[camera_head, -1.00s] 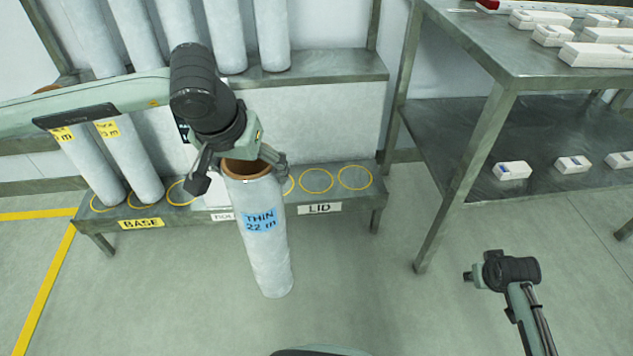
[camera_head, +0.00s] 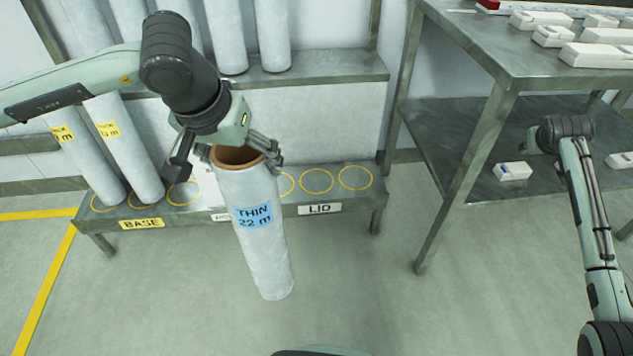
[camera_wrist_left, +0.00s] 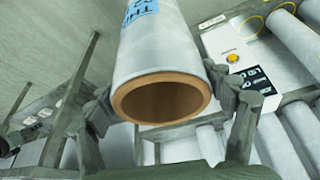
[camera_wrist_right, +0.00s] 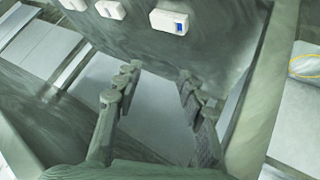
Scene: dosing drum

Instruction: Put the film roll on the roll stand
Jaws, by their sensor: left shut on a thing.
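The film roll (camera_head: 262,246) is a tall pale cylinder with a brown core and a blue label reading "THIN 22 m". My left gripper (camera_head: 227,158) is shut on its upper end; the left wrist view shows the roll (camera_wrist_left: 152,50) between the fingers. The roll hangs slightly tilted in front of the roll stand (camera_head: 345,205), a low grey bench with yellow rings and signs "BASE" and "LID". Two rolls stand on its left rings. My right gripper (camera_wrist_right: 152,92) is open and empty, near the steel table's lower shelf.
A steel table (camera_head: 480,60) at the right bears white boxes on top and a few on its lower shelf (camera_head: 440,130). More rolls (camera_head: 275,40) stand on a rack behind the stand. The stand's rings near the LID sign (camera_head: 320,209) are empty. The floor in front is clear.

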